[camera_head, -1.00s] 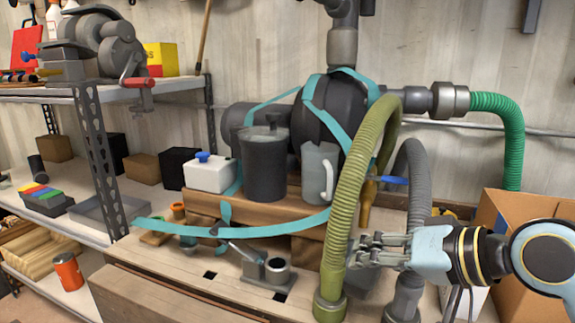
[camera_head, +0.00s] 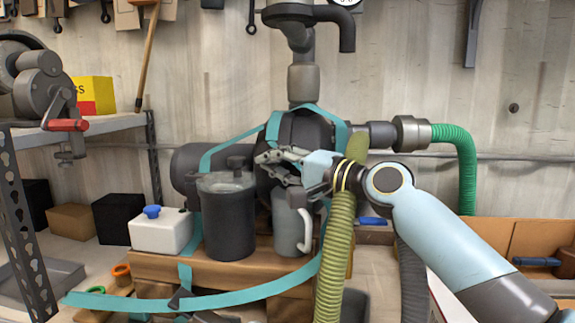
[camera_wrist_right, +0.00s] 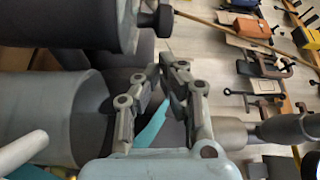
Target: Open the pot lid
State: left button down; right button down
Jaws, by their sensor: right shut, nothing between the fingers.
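The dark grey pot (camera_head: 228,222) stands on a wooden block, with its lid (camera_head: 222,183) on top and a knob (camera_head: 236,162) on the lid. In the right wrist view the pot (camera_wrist_right: 55,22) lies at the top left, with the knob (camera_wrist_right: 157,18) pointing right. My right gripper (camera_head: 262,157) is shut and empty, just right of the knob at about its height, above the grey pitcher (camera_head: 284,225). It also shows in the right wrist view (camera_wrist_right: 167,72), apart from the knob. My left gripper is not in view.
The pitcher's white handle (camera_head: 304,232) faces right. A white box with a blue knob (camera_head: 160,232) stands left of the pot. An olive hose (camera_head: 335,250) rises under my right wrist. A teal strap (camera_head: 190,303) loops in front. Dark machinery (camera_head: 295,135) stands behind.

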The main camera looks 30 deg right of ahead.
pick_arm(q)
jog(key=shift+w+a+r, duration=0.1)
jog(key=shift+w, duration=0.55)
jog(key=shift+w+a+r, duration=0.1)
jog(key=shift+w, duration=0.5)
pick_arm(e)
jog(key=shift+x, duration=1.85)
